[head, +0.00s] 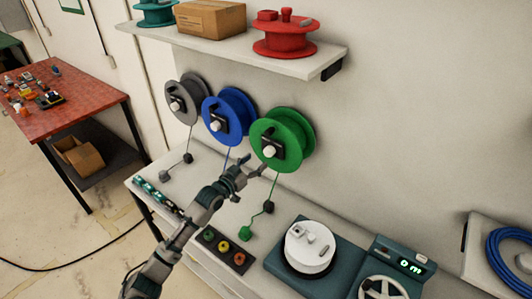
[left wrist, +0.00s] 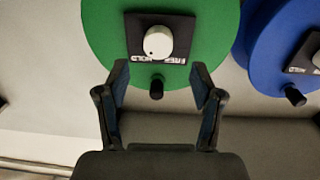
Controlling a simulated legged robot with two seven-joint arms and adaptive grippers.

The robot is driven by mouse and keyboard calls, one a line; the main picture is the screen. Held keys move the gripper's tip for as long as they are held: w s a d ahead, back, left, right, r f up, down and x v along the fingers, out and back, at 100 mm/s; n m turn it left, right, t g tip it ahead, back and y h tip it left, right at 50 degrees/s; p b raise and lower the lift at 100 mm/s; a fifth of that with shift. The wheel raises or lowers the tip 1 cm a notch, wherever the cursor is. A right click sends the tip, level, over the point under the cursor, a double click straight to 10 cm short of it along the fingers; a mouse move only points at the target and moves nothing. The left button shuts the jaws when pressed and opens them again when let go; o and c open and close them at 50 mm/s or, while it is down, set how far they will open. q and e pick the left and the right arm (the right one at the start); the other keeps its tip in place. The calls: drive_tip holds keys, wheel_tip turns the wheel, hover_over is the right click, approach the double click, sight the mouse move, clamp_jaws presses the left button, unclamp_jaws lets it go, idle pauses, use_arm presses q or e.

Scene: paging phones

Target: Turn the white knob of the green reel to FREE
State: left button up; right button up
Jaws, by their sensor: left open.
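The green reel (head: 283,140) is mounted on the wall at the right end of a row of three reels. Its round white knob (head: 269,152) sits on a black plate at the hub. In the left wrist view the white knob (left wrist: 158,41) is near the top middle, on a black label plate (left wrist: 180,25) whose lettering is upside down and partly readable, with a small dark mark on the knob's lower part. My left gripper (head: 250,170) is open just below and left of the knob, apart from it. Its fingers (left wrist: 158,80) show on both sides below the plate. My right gripper is not visible.
A black crank handle (left wrist: 156,88) sticks out of the green reel between my fingers. The blue reel (head: 229,115) and grey reel (head: 187,98) hang to the left. A bench (head: 225,222) below holds a button box (head: 223,250) and a white spool (head: 309,246). A shelf (head: 290,62) is above.

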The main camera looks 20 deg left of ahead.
sight(267, 153)
use_arm(q)
drive_tip(key=x, duration=0.6)
drive_tip(key=shift+w+d, duration=0.15)
drive_tip(key=shift+w, duration=0.15)
drive_tip(key=c, duration=1.1)
